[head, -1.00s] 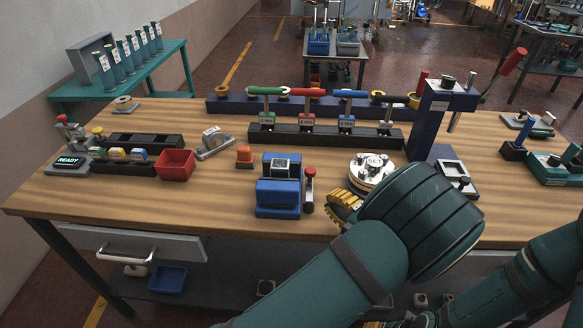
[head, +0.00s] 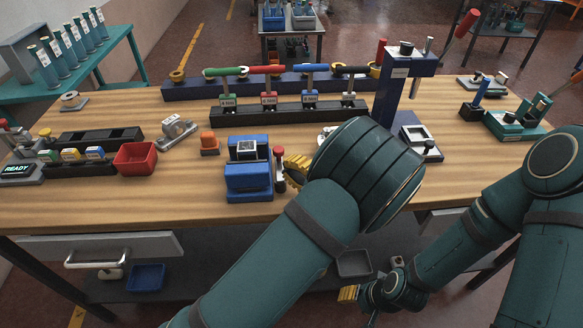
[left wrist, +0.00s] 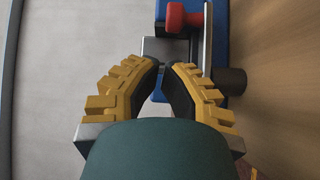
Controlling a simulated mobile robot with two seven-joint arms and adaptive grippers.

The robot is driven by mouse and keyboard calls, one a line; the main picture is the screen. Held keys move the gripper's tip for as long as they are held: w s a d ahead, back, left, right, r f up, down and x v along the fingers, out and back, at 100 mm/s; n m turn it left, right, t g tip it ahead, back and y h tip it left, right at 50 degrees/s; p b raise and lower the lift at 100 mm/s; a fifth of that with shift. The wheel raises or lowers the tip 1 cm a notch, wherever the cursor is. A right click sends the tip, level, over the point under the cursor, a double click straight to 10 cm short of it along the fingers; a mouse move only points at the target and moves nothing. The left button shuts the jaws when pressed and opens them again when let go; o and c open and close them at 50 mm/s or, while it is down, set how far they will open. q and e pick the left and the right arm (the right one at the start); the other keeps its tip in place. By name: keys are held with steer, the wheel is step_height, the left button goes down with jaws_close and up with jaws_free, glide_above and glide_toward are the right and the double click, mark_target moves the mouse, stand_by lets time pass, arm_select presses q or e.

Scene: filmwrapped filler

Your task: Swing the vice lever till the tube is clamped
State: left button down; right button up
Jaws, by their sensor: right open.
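The blue vice (head: 248,178) stands at the front middle of the bench. Its lever (head: 280,170), with a red knob, is upright on its right side. A dark, pale-faced square piece (head: 248,149) shows at the vice top; I cannot make out a tube there. My left gripper (head: 295,166) is just right of the lever. In the left wrist view its yellow fingertips (left wrist: 164,67) are close together, with a narrow gap, below and left of the red knob (left wrist: 185,15); nothing is clearly held. My right gripper (head: 348,293) is open, low in front of the bench.
A red bin (head: 136,158) and an orange block (head: 209,143) lie left of the vice. A rail of coloured-handled tools (head: 290,109) stands behind it. A dark blue press (head: 402,85) stands to the right. Labelled tubes (head: 62,55) stand on the teal side table.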

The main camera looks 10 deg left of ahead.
mark_target(261, 147)
arm_select(q)
steer(key=b+x, duration=0.1)
steer(key=x, duration=0.6)
steer(key=shift+a+r, duration=0.1)
arm_select(e)
steer(key=shift+f, duration=0.55)
steer(key=shift+a+r, duration=0.1)
steer(key=shift+r, duration=0.05)
arm_select(q)
steer(key=shift+p, duration=0.35)
steer(key=shift+w+m+t, duration=0.1)
steer(key=shift+m+t, duration=0.2)
steer(key=shift+t, duration=0.1)
steer(key=shift+h+p, duration=0.3)
arm_select(e)
steer(key=shift+a+r, duration=0.4)
steer(key=shift+r, duration=0.1)
